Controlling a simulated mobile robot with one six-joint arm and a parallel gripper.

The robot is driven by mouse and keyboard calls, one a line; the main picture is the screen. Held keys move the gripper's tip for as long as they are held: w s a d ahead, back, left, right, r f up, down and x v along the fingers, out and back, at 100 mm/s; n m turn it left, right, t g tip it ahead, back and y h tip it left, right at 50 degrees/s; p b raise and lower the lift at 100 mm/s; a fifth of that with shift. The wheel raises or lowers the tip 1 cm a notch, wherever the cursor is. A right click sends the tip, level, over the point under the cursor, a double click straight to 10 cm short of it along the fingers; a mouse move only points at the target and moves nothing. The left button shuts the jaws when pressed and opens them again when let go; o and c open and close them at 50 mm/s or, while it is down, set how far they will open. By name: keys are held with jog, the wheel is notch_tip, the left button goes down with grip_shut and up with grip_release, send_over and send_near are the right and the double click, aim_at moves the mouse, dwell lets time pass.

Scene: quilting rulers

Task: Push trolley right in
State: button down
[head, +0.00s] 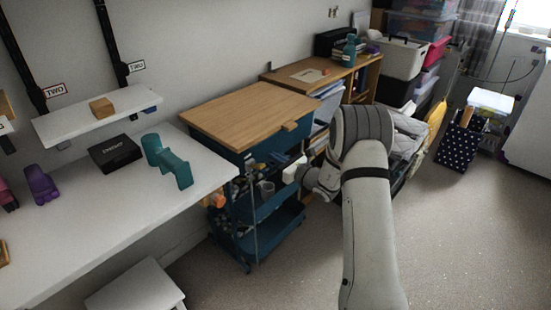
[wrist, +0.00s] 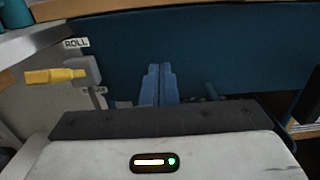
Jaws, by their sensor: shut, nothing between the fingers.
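The blue trolley (head: 246,245) stands between the end of the white table and the low wooden bookcase. My gripper (head: 280,160) is at the trolley's front, just below the wooden top's front edge. In the wrist view my blue fingers (wrist: 158,84) are together and empty, pointing at a broad blue panel (wrist: 220,50). Whether the fingertips touch the panel cannot be told. My arm hides part of the area right of the trolley.
The white table (head: 90,220) with a teal object (head: 168,160) and black box (head: 115,152) is at left. A white stool (head: 138,288) stands below it. The bookcase (head: 315,77) is behind. The floor (head: 290,280) in front is clear. A yellow object (wrist: 52,76) shows left in the wrist view.

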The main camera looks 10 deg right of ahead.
jog(key=v, duration=1.3)
jog(key=s+a+r+n+g+p, duration=0.6)
jog(key=s+r+n+g, duration=0.15)
jog(key=s+r, duration=0.25)
jog(key=s+a+r+n+g+p, duration=0.5)
jog(key=s+a+r+n+g, duration=0.15)
jog(key=s+r+n, duration=0.3)
jog(key=s+d+r+n+t+h+p, duration=0.2)
jog(key=s+d+r+n+h+p, duration=0.7)
jog(key=s+r+h, duration=0.3)
jog(key=s+n, duration=0.1)
jog(key=s, duration=0.1)
jog(key=shift+s+d+r+n+t, duration=0.3)
jog(key=shift+s+r+n+t, duration=0.05)
jog(key=shift+s+n+t, duration=0.05)
